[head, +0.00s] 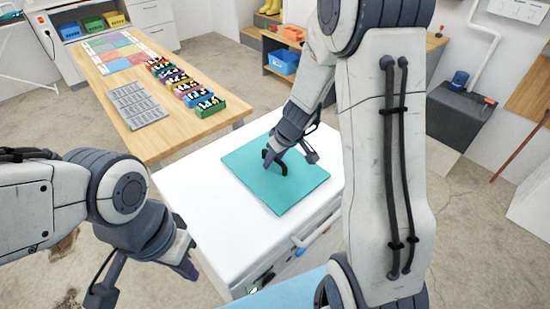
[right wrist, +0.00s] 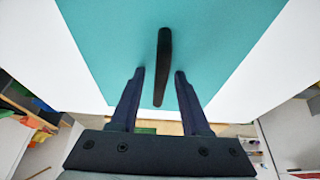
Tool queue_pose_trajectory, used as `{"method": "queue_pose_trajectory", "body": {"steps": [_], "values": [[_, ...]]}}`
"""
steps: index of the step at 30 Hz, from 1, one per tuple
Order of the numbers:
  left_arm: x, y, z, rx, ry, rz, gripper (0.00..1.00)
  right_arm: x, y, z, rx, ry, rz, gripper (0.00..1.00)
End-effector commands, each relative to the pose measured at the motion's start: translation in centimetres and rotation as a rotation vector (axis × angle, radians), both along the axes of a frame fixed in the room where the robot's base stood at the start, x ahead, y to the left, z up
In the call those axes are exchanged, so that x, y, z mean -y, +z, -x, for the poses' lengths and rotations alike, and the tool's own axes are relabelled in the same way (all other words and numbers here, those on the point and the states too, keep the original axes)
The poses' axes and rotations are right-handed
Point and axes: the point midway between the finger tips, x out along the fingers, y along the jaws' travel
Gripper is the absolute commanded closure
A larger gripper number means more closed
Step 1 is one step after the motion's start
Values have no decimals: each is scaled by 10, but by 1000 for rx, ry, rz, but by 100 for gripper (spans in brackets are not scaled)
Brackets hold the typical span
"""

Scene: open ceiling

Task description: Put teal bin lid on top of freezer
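The teal bin lid (head: 298,192) is a flat square panel with a black handle (head: 281,168) standing up from it. It lies flat on the white top of the freezer (head: 190,205), towards the right side. My right gripper (head: 274,156) is at the handle. In the right wrist view its two fingers (right wrist: 160,72) are open on either side of the black handle (right wrist: 162,62), with gaps between. The teal lid (right wrist: 215,35) fills the middle of that view. My left gripper (head: 186,266) is low beside the freezer's left side, away from the lid; its opening is unclear.
A wooden table (head: 150,130) stands behind the freezer, with a grey tray (head: 135,105), a coloured mat and several coloured bins (head: 208,107). A shelf with a blue bin (head: 284,62) is at the back. The freezer's left top is bare.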

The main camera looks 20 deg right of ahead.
Motion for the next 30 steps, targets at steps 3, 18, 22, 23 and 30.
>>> {"method": "queue_pose_trajectory", "body": {"steps": [3, 18, 22, 23, 30], "values": [[0, 0, 0, 0, 0, 0, 100, 0, 0, 0, 0, 0, 0, 53], [0, 23, 0, 0, 0, 0, 100, 5, 46, 14, 5, 1, 1, 53], [0, 31, 0, 0, 0, 0, 100, 9, 73, 24, 5, 0, 2, 53], [0, 32, 0, 0, 0, 0, 100, 10, 78, 27, 5, -1, 1, 53], [0, 37, 0, 0, 0, 0, 100, 15, 108, 40, 3, -2, 0, 53]]}}
